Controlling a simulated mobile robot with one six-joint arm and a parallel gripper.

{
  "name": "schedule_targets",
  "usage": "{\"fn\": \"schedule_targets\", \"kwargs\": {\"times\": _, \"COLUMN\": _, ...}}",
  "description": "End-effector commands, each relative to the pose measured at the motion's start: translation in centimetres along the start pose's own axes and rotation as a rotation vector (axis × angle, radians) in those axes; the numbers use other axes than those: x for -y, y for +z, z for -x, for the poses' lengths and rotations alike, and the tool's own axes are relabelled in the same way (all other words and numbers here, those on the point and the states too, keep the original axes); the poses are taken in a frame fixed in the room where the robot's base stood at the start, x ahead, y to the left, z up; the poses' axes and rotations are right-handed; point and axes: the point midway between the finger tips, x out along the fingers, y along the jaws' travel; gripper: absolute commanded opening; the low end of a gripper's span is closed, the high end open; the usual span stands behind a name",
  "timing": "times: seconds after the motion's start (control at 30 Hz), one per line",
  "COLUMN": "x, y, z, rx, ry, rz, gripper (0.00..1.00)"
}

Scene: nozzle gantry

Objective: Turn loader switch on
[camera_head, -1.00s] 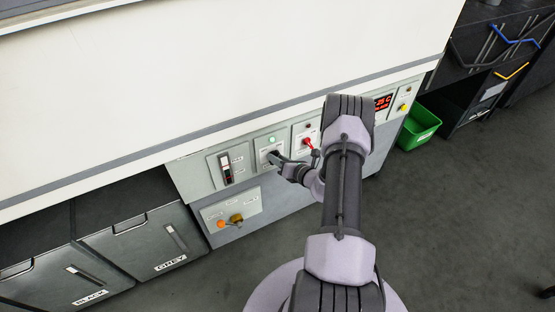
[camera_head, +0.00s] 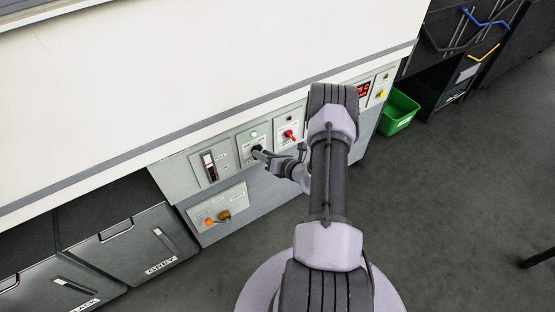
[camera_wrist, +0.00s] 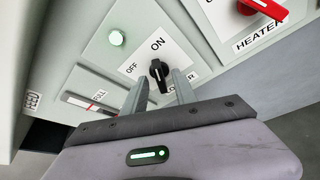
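The loader switch is a black rotary knob (camera_wrist: 158,72) on a white plate marked OFF, ON and LOADER in the wrist view. Its long axis points roughly toward ON. The round lamp (camera_wrist: 117,38) above it glows green; it also shows in the head view (camera_head: 254,134). My gripper (camera_wrist: 160,80) is open, with one finger on each side of the knob's lower end. I cannot tell whether the fingers touch it. In the head view my gripper (camera_head: 264,155) is at the panel, partly covering the knob.
The red heater knob (camera_wrist: 262,8) is close on the right. A slider (camera_wrist: 90,103) marked FULL is on the left. Orange and brown knobs (camera_head: 217,218) sit on a lower panel. A green bin (camera_head: 399,112) stands on the floor.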

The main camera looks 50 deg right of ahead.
Motion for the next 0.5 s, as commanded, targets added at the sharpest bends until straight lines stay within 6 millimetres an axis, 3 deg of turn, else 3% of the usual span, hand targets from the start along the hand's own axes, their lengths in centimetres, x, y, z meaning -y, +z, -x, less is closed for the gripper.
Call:
{"fn": "schedule_targets", "kwargs": {"times": 0.3, "x": -0.1, "y": 0.5, "z": 9.7, "rx": 0.003, "ry": -0.006, "rz": -0.006, "gripper": 0.34}}
{"fn": "schedule_targets", "kwargs": {"times": 0.5, "x": -0.1, "y": 0.3, "z": 14.3, "rx": 0.003, "ry": -0.003, "rz": -0.003, "gripper": 0.34}}
